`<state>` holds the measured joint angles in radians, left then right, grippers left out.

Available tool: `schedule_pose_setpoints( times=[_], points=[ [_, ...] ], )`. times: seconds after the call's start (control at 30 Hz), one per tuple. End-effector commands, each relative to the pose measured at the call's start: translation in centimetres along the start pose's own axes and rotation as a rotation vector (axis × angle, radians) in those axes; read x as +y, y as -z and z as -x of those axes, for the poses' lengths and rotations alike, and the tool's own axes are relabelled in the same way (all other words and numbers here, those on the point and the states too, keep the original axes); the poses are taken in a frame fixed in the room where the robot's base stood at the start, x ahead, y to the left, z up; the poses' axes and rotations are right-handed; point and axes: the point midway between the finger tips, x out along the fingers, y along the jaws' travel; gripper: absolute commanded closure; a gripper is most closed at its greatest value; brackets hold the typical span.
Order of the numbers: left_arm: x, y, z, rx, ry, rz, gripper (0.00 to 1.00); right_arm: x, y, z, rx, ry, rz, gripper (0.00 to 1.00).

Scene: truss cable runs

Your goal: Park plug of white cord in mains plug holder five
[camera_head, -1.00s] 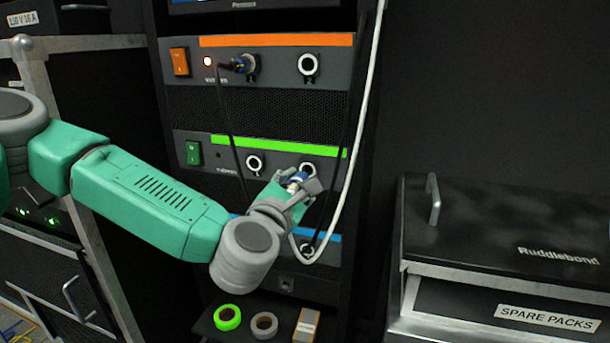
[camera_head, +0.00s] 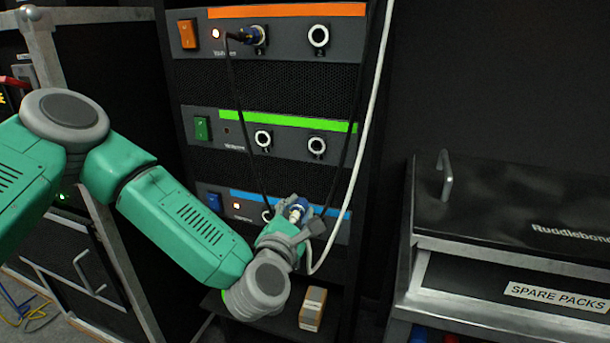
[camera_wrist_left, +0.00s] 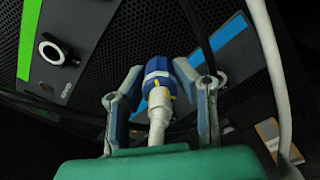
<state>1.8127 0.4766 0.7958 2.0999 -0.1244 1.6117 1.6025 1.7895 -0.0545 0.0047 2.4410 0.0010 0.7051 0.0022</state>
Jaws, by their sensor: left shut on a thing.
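My left gripper (camera_head: 300,218) is shut on a blue and white plug (camera_head: 298,209), in front of the blue-striped panel (camera_head: 222,208). In the left wrist view the plug (camera_wrist_left: 158,88) sits between both fingers (camera_wrist_left: 160,100), its blue end pointing away from me. A white cord (camera_head: 360,160) hangs down the right side of the rack and curves up toward the gripper. Whether the plug touches the panel cannot be told. The blue panel's right socket is hidden behind the gripper. No holder marked five can be read. My right gripper is out of view.
The green-striped panel (camera_head: 218,143) has two bare round sockets. On the orange-striped panel (camera_head: 212,40) a dark plug (camera_head: 245,36) fills the left socket and the right is bare. A black cord (camera_head: 239,120) hangs in front. A shelf holds a box (camera_head: 312,308); a case (camera_head: 520,200) stands right.

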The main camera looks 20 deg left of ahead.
Motion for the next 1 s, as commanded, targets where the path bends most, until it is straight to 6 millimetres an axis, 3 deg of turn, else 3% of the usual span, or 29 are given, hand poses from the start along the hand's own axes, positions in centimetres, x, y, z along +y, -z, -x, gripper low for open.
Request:
schedule_pose_setpoints(
  times=[0.03, 0.2, 0.43, 0.63, 1.0],
  points=[
    [-1.6, 2.6, 0.1, 0.007, -0.003, -0.019, 1.0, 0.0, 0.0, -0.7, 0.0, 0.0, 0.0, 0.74],
    [-5.2, 10.2, 0.8, 0.014, -0.014, -0.062, 1.0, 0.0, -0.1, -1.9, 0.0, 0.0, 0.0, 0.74],
    [-8.6, 17.9, 2.2, -0.013, 0.014, -0.113, 1.0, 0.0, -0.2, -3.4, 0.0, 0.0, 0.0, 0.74],
    [-9.8, 20.6, 3.0, -0.041, 0.044, -0.133, 1.0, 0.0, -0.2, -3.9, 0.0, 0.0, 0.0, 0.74],
    [-10.1, 20.8, 0.6, -0.046, 0.046, -0.136, 1.0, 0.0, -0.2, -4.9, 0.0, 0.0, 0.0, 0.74]
  ],
)
